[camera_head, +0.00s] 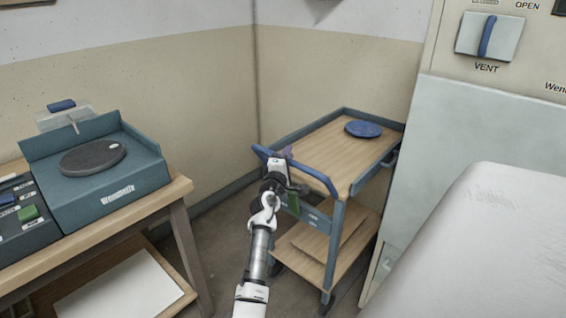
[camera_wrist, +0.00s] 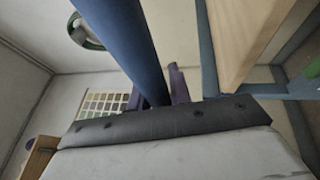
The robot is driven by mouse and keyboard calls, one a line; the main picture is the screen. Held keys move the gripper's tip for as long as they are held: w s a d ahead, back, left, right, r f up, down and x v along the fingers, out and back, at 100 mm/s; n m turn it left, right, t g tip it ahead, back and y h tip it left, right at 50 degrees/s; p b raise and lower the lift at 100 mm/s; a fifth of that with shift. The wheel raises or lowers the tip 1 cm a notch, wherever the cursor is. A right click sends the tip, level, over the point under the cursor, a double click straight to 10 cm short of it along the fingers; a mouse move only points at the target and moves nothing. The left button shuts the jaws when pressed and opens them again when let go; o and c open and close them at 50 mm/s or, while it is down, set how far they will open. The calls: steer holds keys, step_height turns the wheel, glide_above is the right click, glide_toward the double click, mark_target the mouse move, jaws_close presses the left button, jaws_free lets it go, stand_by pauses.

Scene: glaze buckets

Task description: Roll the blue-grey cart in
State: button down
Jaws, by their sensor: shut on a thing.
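The blue-grey cart (camera_head: 337,216) stands in the corner between the beige wall and the pale cabinet. It has a wooden top and a lower wooden shelf. A blue push handle (camera_head: 318,174) runs along its near end. My gripper (camera_head: 284,162) is at the left part of this handle and shut on it. In the wrist view the handle (camera_wrist: 125,38) is a thick blue bar running into the jaws (camera_wrist: 165,95). A blue round disc (camera_head: 363,129) lies on the cart's top. My gripper hides part of the handle.
A wooden table (camera_head: 178,187) at the left bears a teal wheel unit (camera_head: 112,190) and a control box with a green switch. The pale cabinet (camera_head: 480,110) stands close to the cart's right side. A white surface (camera_head: 480,250) fills the lower right. Some floor shows left of the cart.

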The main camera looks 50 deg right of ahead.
steer(key=shift+d+r, duration=0.15)
steer(key=shift+r, duration=0.05)
steer(key=c, duration=1.7)
jaws_free()
steer(key=o, duration=0.4)
steer(key=shift+d+f, duration=0.15)
steer(key=shift+d, duration=0.1)
steer(key=shift+a, duration=0.1)
steer(key=v, duration=1.4)
